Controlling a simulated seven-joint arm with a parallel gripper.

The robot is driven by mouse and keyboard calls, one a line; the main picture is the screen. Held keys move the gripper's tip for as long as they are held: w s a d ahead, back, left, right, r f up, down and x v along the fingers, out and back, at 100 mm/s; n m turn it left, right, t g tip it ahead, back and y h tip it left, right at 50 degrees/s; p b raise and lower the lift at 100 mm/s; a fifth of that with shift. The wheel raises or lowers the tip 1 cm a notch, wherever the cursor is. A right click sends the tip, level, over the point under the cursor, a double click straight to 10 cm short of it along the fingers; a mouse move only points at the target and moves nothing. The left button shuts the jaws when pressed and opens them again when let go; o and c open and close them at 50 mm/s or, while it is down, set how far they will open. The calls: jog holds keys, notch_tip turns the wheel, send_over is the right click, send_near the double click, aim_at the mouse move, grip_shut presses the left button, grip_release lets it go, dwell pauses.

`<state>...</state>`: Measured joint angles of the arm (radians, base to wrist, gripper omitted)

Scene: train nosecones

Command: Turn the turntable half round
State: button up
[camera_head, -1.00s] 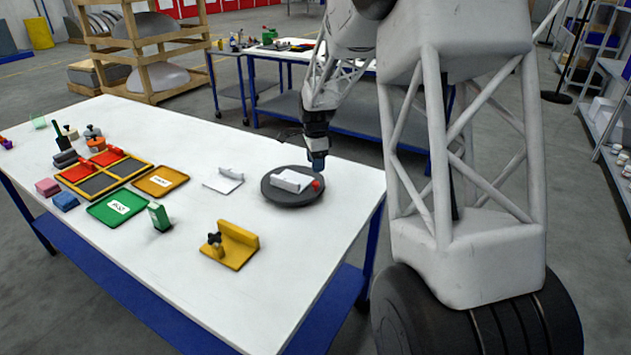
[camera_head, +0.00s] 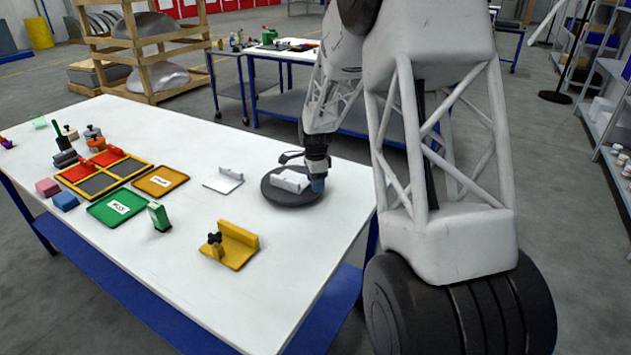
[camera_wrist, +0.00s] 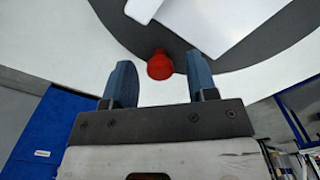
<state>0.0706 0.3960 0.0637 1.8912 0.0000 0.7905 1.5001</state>
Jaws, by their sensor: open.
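The turntable (camera_head: 275,196) is a dark grey disc on the white table. A white block-like piece (camera_head: 290,180) lies on it. In the wrist view the turntable (camera_wrist: 238,62) fills the upper part, with the white piece (camera_wrist: 193,22) on it. A red knob (camera_wrist: 159,66) stands at the disc's near edge. My gripper (camera_wrist: 159,85) is open, with its two blue fingers on either side of the knob, the knob just ahead of the fingertips. In the head view my gripper (camera_head: 317,186) is low at the disc's right edge and hides the knob.
A white bracket (camera_head: 225,180) lies left of the turntable, and a yellow fixture with a black knob (camera_head: 232,245) is in front. Green (camera_head: 110,210) and orange trays (camera_head: 160,181) and a yellow-framed tray (camera_head: 98,186) lie further left. The table's right end is clear.

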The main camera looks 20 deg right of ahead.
aim_at(305, 169)
grip_shut()
jog(key=shift+w+d+n, duration=0.15)
jog(key=shift+w+n, duration=0.05)
jog(key=shift+n, duration=0.1)
dwell(0.4)
